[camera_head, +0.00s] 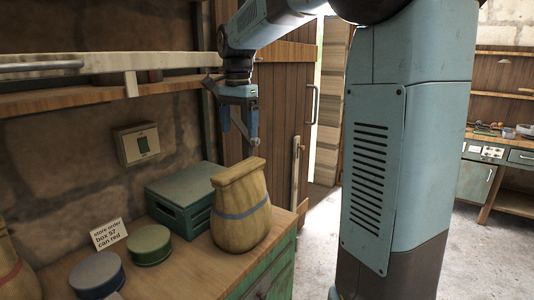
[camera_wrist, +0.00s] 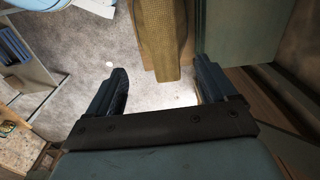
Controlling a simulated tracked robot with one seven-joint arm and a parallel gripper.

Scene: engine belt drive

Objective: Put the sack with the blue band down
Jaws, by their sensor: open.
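The tan sack with the blue band (camera_head: 240,222) stands upright on the wooden counter top (camera_head: 188,268), near its right end. My gripper (camera_head: 247,140) is open and empty just above the sack's folded top in the head view. In the wrist view the sack (camera_wrist: 163,38) shows at the upper middle, beyond and between the two spread fingers of my gripper (camera_wrist: 160,78). The fingers do not close on it. The sack's far side is hidden in the head view.
A green box (camera_head: 180,195) stands behind the sack. A green can (camera_head: 149,245), a blue-grey can (camera_head: 96,276) and a note card (camera_head: 108,234) are to its left. Another sack (camera_head: 14,270) is cut off at the left edge. A wooden door (camera_head: 285,110) stands behind.

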